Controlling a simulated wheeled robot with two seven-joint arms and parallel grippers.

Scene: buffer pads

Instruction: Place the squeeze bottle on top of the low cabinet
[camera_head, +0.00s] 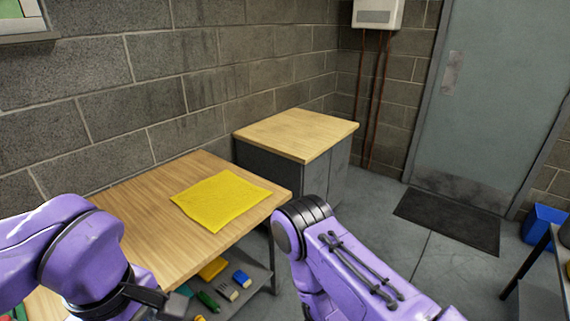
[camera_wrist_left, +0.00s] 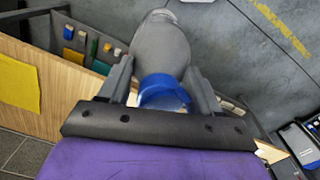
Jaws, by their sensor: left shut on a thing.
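The squeeze bottle (camera_wrist_left: 160,48) is grey with a blue part (camera_wrist_left: 162,88) at its near end. My left gripper (camera_wrist_left: 158,82) is shut on it, with one finger on each side, in the left wrist view. In the head view I cannot make out the bottle; my left wrist is at the bottom left, over the table's near side. The low cabinet (camera_head: 297,132) has a bare wooden top and grey sides, and stands beyond the table against the wall. My right arm comes in at the bottom; its gripper is not in view.
A wooden table (camera_head: 150,212) with a yellow cloth (camera_head: 222,200) lies before the cabinet. A lower shelf (camera_head: 258,277) holds several small coloured items. A dark mat (camera_head: 448,220) lies by the door (camera_head: 490,100). A blue bin (camera_head: 542,224) stands at right. Floor right of the cabinet is clear.

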